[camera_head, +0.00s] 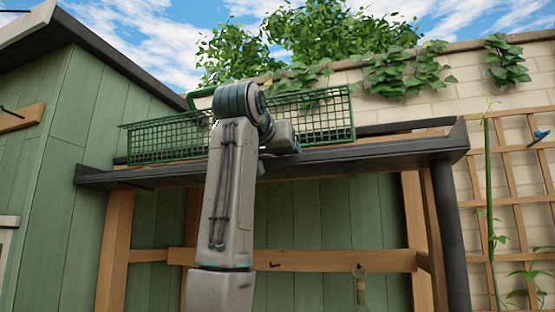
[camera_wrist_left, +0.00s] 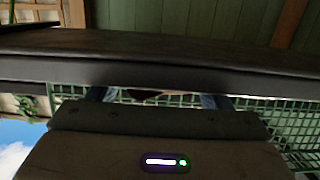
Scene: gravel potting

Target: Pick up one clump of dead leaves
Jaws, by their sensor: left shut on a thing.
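A small dark reddish-brown thing, which looks like the clump of dead leaves (camera_wrist_left: 148,94), shows as a sliver between the two fingers of my left gripper (camera_wrist_left: 157,97). The gripper is shut on it, and the gripper's own body and the shelf edge hide most of it. In the head view my arm rises to the shelf in front of the green wire basket (camera_head: 325,118), and its fingers cannot be made out there. The basket's mesh also shows close behind the fingers in the left wrist view (camera_wrist_left: 295,125). My right gripper is not in view.
The dark shelf (camera_head: 370,153) has a raised lip and runs right past my gripper in the wrist view (camera_wrist_left: 160,72). A brick wall (camera_head: 440,95) with ivy is behind. A key-like tag (camera_head: 361,285) hangs below on a wooden rail (camera_head: 330,261). A trellis (camera_head: 510,200) stands right.

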